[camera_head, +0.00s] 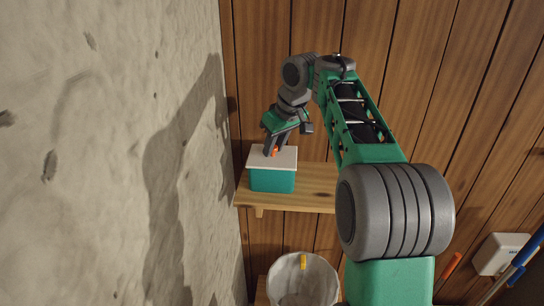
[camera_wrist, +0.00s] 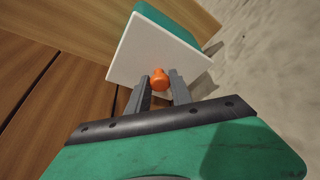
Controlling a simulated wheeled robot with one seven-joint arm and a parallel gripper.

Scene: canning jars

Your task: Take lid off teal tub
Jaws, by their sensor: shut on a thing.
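The teal tub (camera_head: 272,181) stands on a wooden shelf, near its left end. Its white lid (camera_head: 258,159) covers the top. The lid also shows in the wrist view (camera_wrist: 152,42), with a strip of the teal tub (camera_wrist: 167,22) beyond it. An orange knob (camera_wrist: 159,80) stands up from the lid. My gripper (camera_head: 272,153) is above the lid, with its fingers pointing down at it. In the wrist view my gripper (camera_wrist: 160,84) is shut on the orange knob, one finger on each side. Whether the lid is apart from the tub's rim I cannot tell.
The wooden shelf (camera_head: 315,187) is bare to the right of the tub. A rough grey wall (camera_head: 110,150) rises close on the left, and wood panelling (camera_head: 440,80) is behind. A pale bucket (camera_head: 290,275) stands below the shelf. A white box (camera_head: 499,254) is at lower right.

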